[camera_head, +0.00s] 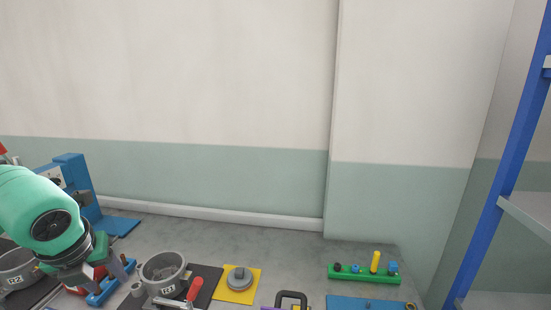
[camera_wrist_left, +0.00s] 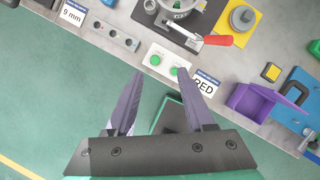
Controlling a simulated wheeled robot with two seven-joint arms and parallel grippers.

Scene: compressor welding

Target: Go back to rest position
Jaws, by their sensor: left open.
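My left arm, green with a dark joint, comes in from the left in the head view. Its gripper (camera_head: 125,266) hangs over the left part of the workbench (camera_head: 220,236). In the left wrist view the two dark fingers of the gripper (camera_wrist_left: 160,74) are apart with nothing between them. The fingertips are near the bench's front edge, by a light box with green buttons (camera_wrist_left: 167,61) and a "RED" label (camera_wrist_left: 206,84). The green floor (camera_wrist_left: 50,90) shows in front of the bench. My right gripper is not in view.
A yellow pad (camera_head: 237,292) holds a grey disc. A green rack (camera_head: 364,275) stands right. A purple bin (camera_wrist_left: 262,101) is near the edge. Blue shelving (camera_head: 507,170) is far right.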

